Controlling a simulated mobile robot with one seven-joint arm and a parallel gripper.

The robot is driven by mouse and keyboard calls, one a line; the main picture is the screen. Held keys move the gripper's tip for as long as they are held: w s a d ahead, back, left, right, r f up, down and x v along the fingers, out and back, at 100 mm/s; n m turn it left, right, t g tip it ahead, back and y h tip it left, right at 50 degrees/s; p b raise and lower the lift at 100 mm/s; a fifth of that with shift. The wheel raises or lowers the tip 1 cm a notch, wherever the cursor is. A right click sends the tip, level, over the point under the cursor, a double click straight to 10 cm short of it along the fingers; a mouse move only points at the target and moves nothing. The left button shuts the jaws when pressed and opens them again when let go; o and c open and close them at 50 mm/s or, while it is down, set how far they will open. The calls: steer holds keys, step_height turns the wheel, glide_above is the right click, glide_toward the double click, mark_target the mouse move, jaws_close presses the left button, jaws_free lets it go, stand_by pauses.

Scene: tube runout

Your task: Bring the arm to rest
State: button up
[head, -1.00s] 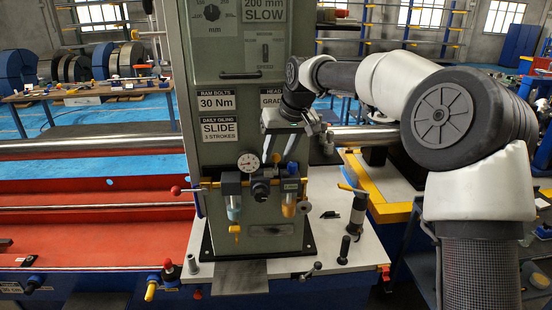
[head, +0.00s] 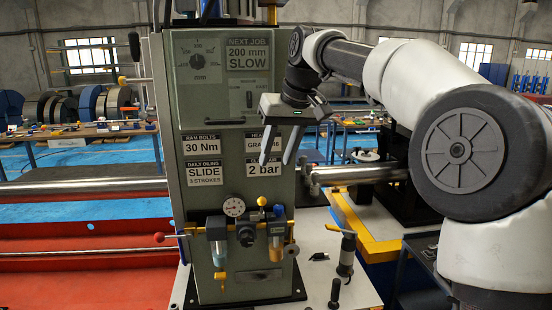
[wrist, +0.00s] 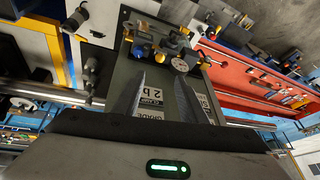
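My gripper (head: 278,158) hangs in front of the right part of the grey-green machine column (head: 205,100), fingers pointing down, close to the "2 bar" and grease labels. The two fingers are spread apart with nothing between them. In the wrist view my gripper (wrist: 158,100) also shows its fingers apart and empty, with the column's labelled face behind them. The gap between the fingertips and the column face is hard to tell. My arm reaches in from the right, bent at the elbow.
A pressure gauge (head: 233,207) and regulator bowls (head: 218,240) stick out below my gripper. A steel bar (head: 360,174) runs right from the column. A black post (head: 347,255) with a yellow lever stands on the white plate. The red bed (head: 80,270) lies left.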

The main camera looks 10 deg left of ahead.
steer(key=s+d+f+m+t+h, duration=0.2)
steer(key=s+d+h, duration=0.2)
steer(key=s+d, duration=1.05)
steer(key=s+d+f+m, duration=0.1)
steer(key=s+d+f, duration=0.2)
steer(key=s, duration=0.6)
steer(key=s+d+f+m, duration=0.2)
steer(key=s+f, duration=0.6)
steer(key=shift+s+d+y, duration=0.35)
steer(key=shift+d+y, duration=0.05)
